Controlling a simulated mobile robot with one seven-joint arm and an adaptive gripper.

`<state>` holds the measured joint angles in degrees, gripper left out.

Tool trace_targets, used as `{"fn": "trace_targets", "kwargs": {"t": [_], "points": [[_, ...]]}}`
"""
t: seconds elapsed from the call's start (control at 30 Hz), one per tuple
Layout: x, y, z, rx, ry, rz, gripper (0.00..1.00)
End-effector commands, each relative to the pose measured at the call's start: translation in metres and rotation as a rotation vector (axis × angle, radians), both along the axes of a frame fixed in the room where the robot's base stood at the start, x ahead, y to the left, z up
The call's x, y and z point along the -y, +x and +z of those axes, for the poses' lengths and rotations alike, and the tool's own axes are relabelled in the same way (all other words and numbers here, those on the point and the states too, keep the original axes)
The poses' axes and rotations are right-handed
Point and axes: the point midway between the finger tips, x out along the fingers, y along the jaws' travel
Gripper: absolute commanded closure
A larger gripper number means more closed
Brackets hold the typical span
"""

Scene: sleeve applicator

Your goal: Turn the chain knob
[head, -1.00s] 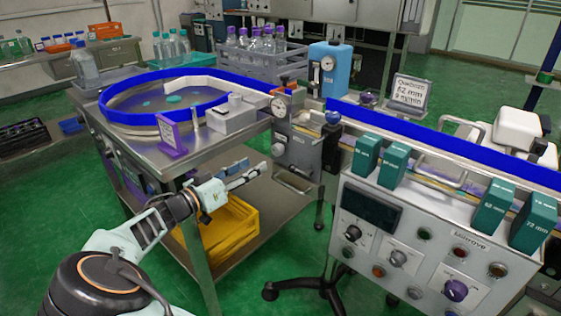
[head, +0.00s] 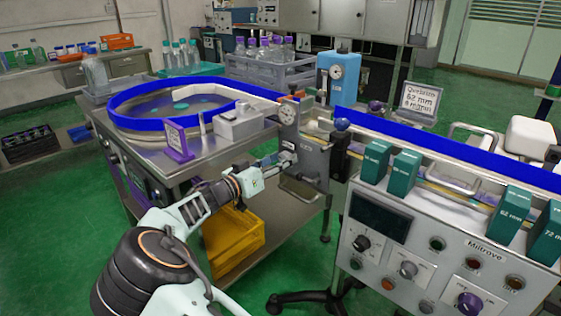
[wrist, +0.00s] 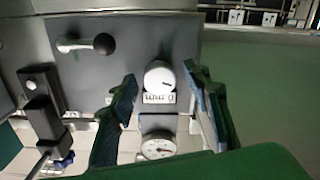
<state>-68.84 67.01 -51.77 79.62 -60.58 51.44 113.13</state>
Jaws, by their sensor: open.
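A pale round knob (wrist: 160,77) with a dark pointer mark sits on the grey face of the metal box (head: 314,162). A small label under it is too blurred to read, so I cannot confirm that it is the chain knob. My gripper (wrist: 161,74) is open, with one finger on each side of the knob in the wrist view. I cannot tell whether the fingers touch it. In the head view my gripper (head: 284,157) reaches the front of the box and hides part of it.
The control panel (head: 425,262) with several knobs stands right. The steel table (head: 190,165) is left.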

Motion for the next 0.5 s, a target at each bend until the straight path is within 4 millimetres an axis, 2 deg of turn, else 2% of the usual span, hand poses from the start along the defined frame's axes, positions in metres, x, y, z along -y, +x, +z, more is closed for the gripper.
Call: {"fn": "trace_targets", "kwargs": {"t": [0.13,0.5], "points": [[0.0,-0.0001,0.0,0.0,0.0,0.0,0.56],[0.0,-0.0004,-0.0001,0.0,0.0,0.0,0.96]]}}
